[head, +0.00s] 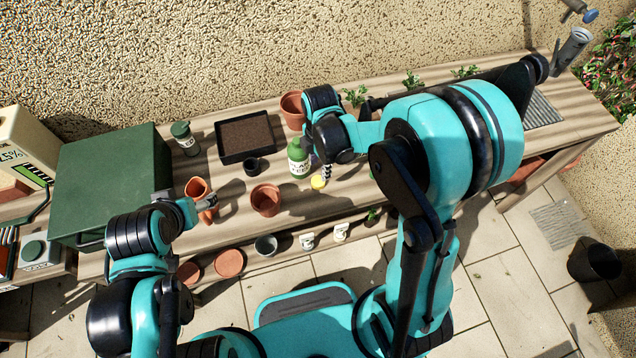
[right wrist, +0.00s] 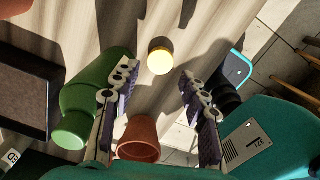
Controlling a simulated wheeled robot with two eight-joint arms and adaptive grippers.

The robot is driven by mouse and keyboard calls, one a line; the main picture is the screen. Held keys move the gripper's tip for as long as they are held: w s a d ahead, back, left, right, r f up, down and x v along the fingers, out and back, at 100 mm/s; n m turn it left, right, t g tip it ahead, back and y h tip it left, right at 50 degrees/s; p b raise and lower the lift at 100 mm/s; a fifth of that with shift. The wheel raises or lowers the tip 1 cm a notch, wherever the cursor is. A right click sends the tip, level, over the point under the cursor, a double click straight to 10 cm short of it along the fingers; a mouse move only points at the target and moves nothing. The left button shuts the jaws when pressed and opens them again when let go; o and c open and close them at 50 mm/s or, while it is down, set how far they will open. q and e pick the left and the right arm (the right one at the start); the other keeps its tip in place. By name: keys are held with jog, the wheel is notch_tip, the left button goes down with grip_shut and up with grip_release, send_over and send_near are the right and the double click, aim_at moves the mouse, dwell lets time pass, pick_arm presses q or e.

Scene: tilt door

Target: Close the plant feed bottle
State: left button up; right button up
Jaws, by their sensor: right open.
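The green plant feed bottle (head: 298,160) stands upright on the wooden bench, its label partly visible; it also shows at the left of the right wrist view (right wrist: 88,98). A yellow cap (head: 318,182) rests on the bench beside the bottle, apart from it; it also shows in the right wrist view (right wrist: 160,57). My right gripper (right wrist: 158,74) is open and empty, its fingers pointing toward the cap from above. The bottle is close beside one finger. My left gripper (head: 205,203) is near a terracotta pot at the left; its jaws are too small to read.
A black soil tray (head: 245,155) lies behind the bottle's left side. Terracotta pots (head: 266,200) and a small black pot (head: 252,165) stand left of the bottle. A green box (head: 110,185) fills the bench's left. Small plants (head: 413,80) stand along the back.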

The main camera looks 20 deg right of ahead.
aim_at(318, 180)
jog(key=shift+f, duration=0.7)
jog(key=shift+s+a+f+b, duration=0.1)
jog(key=shift+f+b, duration=0.45)
jog(key=shift+f, duration=0.8)
jog(key=shift+s+a+f+b, duration=0.1)
jog(key=shift+f+b, duration=0.45)
jog(key=shift+f, duration=0.75)
jog(key=c, duration=0.5)
jog(key=shift+c, duration=0.2)
jog(key=shift+r, duration=0.15)
